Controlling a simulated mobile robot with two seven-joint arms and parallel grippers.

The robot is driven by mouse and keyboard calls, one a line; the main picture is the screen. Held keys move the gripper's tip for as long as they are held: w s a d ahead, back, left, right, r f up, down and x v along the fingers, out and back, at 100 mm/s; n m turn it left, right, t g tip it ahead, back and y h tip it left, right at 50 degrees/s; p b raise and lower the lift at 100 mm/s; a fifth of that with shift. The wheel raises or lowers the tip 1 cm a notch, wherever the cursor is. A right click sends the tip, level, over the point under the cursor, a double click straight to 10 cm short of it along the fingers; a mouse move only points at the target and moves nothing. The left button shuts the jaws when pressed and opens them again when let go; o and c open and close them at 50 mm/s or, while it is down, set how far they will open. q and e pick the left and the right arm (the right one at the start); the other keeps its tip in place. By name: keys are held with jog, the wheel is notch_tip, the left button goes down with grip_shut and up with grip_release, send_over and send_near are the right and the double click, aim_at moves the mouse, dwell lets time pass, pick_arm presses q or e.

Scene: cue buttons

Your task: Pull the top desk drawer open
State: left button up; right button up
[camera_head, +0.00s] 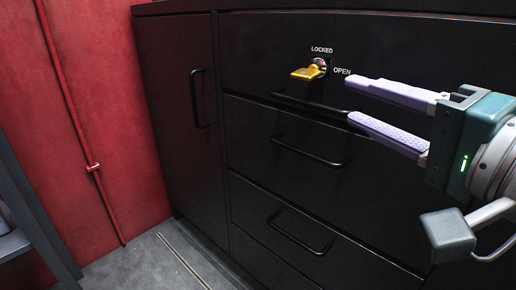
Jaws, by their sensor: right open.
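The black desk's top drawer (255,62) is flush with the front. Its dark bar handle (300,102) runs below the lock, and its right end reaches the fingertips of my right gripper. A yellow key (307,73) sits in the lock, between the "LOCKED" label above and the "OPEN" label to the right. My right gripper (350,100) comes in from the right, open, with one pale purple finger above the handle's line and one at its right end. I cannot tell whether it touches the handle. My left gripper is not in view.
Below are a middle drawer (260,130) and a lower drawer (255,205), both shut with bar handles. A cabinet door (170,110) with an upright handle is on the left. A red wall (85,60) with a pipe stands beyond it. The grey floor (130,265) shows at bottom left.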

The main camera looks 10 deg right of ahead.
jog(key=m+t+b, duration=0.1)
jog(key=b, duration=0.3)
send_near(314, 108)
jog(key=w, duration=0.1)
pick_arm(q)
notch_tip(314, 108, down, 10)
jog(key=b, duration=0.3)
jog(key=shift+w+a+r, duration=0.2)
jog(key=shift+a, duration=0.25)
pick_arm(e)
jog(key=shift+x, duration=5.2)
jog(key=shift+s+a, duration=0.1)
grip_shut()
